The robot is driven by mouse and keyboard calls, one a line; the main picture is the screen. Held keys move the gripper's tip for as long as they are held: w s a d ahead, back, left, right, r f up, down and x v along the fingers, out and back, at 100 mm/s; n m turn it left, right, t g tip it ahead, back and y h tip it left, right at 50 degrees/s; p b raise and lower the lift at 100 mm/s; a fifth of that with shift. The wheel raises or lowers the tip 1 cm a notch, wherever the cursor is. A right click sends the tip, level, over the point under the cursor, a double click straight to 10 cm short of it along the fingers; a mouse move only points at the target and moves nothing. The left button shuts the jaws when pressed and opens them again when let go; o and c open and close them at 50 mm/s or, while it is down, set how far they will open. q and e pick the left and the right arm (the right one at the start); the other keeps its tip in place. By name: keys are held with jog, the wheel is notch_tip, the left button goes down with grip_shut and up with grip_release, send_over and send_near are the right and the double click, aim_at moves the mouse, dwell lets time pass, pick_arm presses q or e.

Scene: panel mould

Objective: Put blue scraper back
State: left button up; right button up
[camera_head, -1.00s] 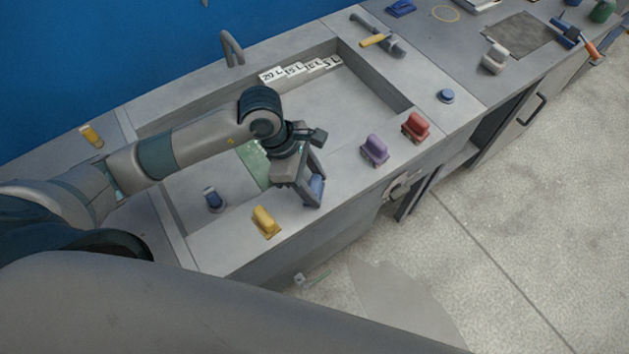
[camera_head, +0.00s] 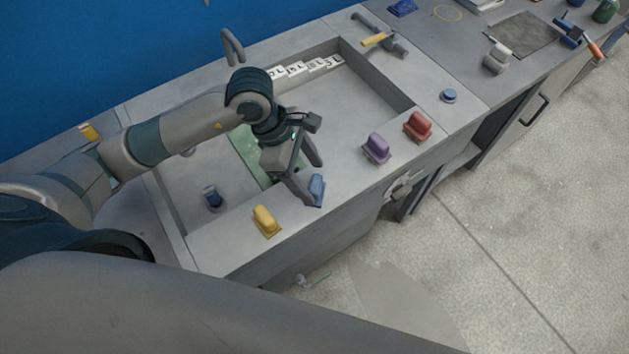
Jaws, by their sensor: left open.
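The blue scraper (camera_head: 317,188) stands on the front rim of the sunken mould, between the yellow scraper (camera_head: 265,220) and the purple scraper (camera_head: 376,148). My left gripper (camera_head: 312,180) is open above and just behind the blue scraper, its fingers apart. One finger comes down close to the scraper's left side and partly hides it; I cannot tell whether they touch. My right gripper is not in view.
A red scraper (camera_head: 418,126) stands further right on the rim. A dark blue item (camera_head: 212,197) and a green sheet (camera_head: 246,150) lie inside the mould. White lettered cards (camera_head: 300,70) lie at its back. A round blue piece (camera_head: 448,96) sits on the right rim.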

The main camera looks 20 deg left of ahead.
pick_arm(q)
jog(key=b+v, duration=0.1)
jog(key=v, duration=0.7)
jog(key=shift+r+b, duration=0.3)
jog(key=shift+b, duration=0.05)
